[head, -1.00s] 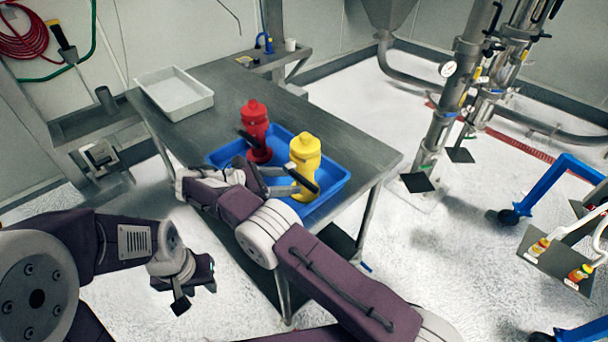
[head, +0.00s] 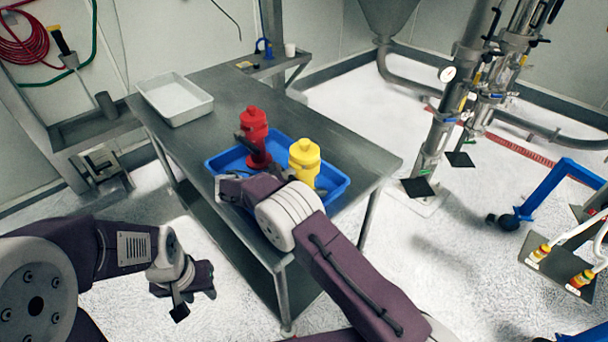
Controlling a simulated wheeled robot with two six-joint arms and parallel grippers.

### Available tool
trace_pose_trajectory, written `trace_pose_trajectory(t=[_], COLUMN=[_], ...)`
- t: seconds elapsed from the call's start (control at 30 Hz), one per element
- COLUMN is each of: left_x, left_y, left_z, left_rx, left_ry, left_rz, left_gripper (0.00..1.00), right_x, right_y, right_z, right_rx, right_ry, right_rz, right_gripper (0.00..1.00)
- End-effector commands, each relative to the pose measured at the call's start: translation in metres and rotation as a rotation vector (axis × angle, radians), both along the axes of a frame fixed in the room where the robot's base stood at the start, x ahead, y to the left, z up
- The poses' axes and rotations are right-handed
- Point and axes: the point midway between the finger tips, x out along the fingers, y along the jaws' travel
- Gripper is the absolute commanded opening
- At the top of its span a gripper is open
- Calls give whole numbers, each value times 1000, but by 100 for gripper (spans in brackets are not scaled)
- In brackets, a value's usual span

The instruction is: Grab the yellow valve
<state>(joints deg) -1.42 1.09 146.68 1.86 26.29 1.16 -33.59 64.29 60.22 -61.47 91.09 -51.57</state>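The yellow valve (head: 304,161) stands upright in the blue tray (head: 338,190) on the metal table; my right arm covers its lower part. The red valve (head: 254,135) stands in the same tray, just behind and to the left. My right arm reaches over the tray's front edge, and its gripper (head: 290,177) is mostly hidden behind my own arm at the yellow valve's lower left. I cannot tell whether it touches the valve or how its fingers stand. My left gripper (head: 181,299) hangs low at the left, away from the table; its finger opening is unclear.
A white tray (head: 176,114) sits at the table's back left. The bare tabletop (head: 233,92) is clear behind the blue tray. Steel pipes with a gauge (head: 447,74) stand at the right. A blue-framed cart (head: 548,193) is at the far right.

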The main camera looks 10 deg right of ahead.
Motion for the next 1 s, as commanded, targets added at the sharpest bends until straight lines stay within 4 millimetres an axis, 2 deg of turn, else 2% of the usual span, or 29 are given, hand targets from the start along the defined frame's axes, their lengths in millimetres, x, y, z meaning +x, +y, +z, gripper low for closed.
trace_pose_trajectory(t=[0.03,0.13,0.17,0.57,0.93,1.0], left_x=[0,0,0,0,0,0], left_y=[0,0,0,0,0,0], left_z=[0,0,0,1,3,3], left_rx=[0,0,0,0,0,0], left_ry=[0,0,0,0,0,0], left_rz=[0,0,0,0,0,0], left_gripper=[36,36,36,36,36,36], right_x=[0,0,0,0,0,-5], right_y=[0,0,0,0,0,3], right_z=[0,0,0,4,42,46], right_rx=[0,0,0,0,0,-1], right_ry=[0,0,0,-2,-4,-2], right_rz=[0,0,0,0,-1,1], right_gripper=[31,3,0,0,0,0])
